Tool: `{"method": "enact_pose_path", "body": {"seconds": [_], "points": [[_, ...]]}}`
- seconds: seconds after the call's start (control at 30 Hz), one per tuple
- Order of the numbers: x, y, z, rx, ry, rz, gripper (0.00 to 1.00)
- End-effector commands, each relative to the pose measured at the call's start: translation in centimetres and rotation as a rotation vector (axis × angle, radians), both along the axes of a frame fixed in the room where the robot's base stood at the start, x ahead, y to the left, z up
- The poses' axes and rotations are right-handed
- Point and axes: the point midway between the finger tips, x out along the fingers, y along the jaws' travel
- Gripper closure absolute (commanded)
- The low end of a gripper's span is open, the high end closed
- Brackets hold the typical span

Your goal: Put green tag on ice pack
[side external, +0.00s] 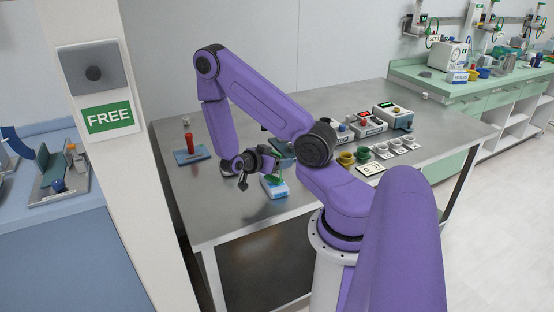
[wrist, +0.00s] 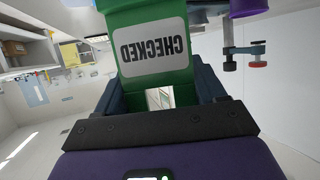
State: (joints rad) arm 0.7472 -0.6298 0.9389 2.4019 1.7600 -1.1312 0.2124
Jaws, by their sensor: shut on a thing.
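My gripper (side external: 258,170) is low over the near part of the metal table. In the wrist view its dark fingers (wrist: 160,95) are shut on the green tag (wrist: 185,72), whose white label reads CHECKED, upside down in that view. In the side view the green tag (side external: 271,179) shows as a small green patch under the gripper. A light blue and white block, which looks like the ice pack (side external: 275,190), lies on the table directly below it. I cannot tell whether the tag touches the block.
A red-handled item on a blue base (side external: 191,154) stands left on the metal table (side external: 235,222). Small devices (side external: 370,124), yellow and green cups (side external: 346,159), white cups (side external: 395,147) and a card (side external: 370,168) stand to the right. The table's front left is clear.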

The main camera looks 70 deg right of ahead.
Motion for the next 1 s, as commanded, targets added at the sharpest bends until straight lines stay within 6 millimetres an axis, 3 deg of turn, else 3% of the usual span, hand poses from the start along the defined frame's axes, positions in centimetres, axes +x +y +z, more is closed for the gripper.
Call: {"method": "enact_pose_path", "body": {"seconds": [0.13, 0.17, 0.23, 0.63, 1.0], "points": [[0.0, 0.0, -0.3, 0.0, 0.0, 0.0, 0.6], [0.0, 0.0, -0.3, 0.0, -0.001, 0.0, 0.27], [0.0, 0.0, -0.3, 0.0, -0.001, 0.0, 0.05], [0.0, 0.0, 0.1, 0.0, 0.0, 0.0, 0.05], [2.1, 4.8, 2.2, 0.0, -0.003, 0.003, 0.05]]}}
